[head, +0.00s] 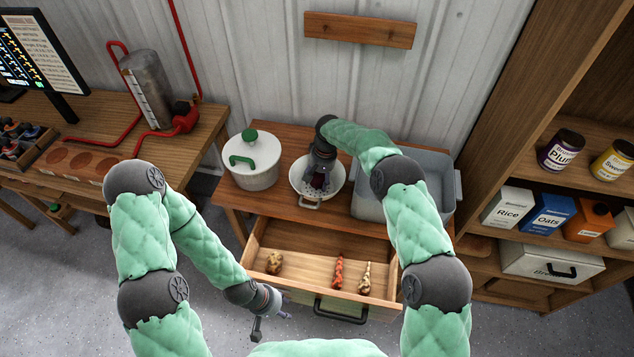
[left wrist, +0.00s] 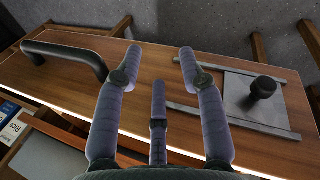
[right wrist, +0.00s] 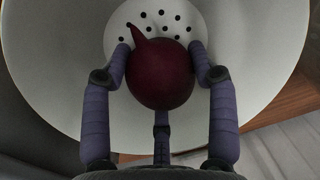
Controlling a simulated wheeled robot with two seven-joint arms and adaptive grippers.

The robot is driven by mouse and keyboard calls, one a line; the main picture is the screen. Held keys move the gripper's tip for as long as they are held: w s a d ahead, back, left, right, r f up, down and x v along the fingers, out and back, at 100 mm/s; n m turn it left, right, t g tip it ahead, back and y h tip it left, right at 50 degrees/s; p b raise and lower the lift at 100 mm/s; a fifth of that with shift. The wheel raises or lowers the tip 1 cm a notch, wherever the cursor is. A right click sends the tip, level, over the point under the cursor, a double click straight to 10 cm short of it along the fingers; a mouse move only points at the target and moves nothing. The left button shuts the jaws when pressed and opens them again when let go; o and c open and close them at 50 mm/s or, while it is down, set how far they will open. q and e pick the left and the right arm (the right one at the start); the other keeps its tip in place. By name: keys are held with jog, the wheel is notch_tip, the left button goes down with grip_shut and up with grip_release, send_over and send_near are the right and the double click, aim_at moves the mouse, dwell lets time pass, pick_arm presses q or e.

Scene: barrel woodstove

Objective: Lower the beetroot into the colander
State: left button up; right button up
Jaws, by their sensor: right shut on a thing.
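The dark red beetroot (right wrist: 160,75) is between the fingers of my right gripper (right wrist: 162,72), which is shut on it. In the right wrist view the perforated bottom of the white colander (right wrist: 75,70) lies behind it. In the head view the right gripper (head: 319,180) points down inside the colander (head: 299,184), with the beetroot mostly hidden. I cannot tell whether the beetroot touches the bottom. My left gripper (head: 268,318) hangs in front of the open drawer. In the left wrist view its fingers (left wrist: 160,62) are spread and empty.
A white lidded pot (head: 252,172) stands left of the colander and a grey basin (head: 440,200) right of it. The open drawer (head: 300,237) below holds a few vegetables, among them a carrot (head: 338,270). A shelf (head: 500,225) with jars and boxes stands at right.

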jog(key=shift+f+b, duration=0.3)
jog(key=shift+f, duration=0.3)
dwell(0.3)
jog(key=o, duration=1.3)
jog(key=r, duration=0.4)
jog(key=d+r, duration=0.1)
jog(key=r, duration=0.7)
jog(key=shift+d, duration=0.25)
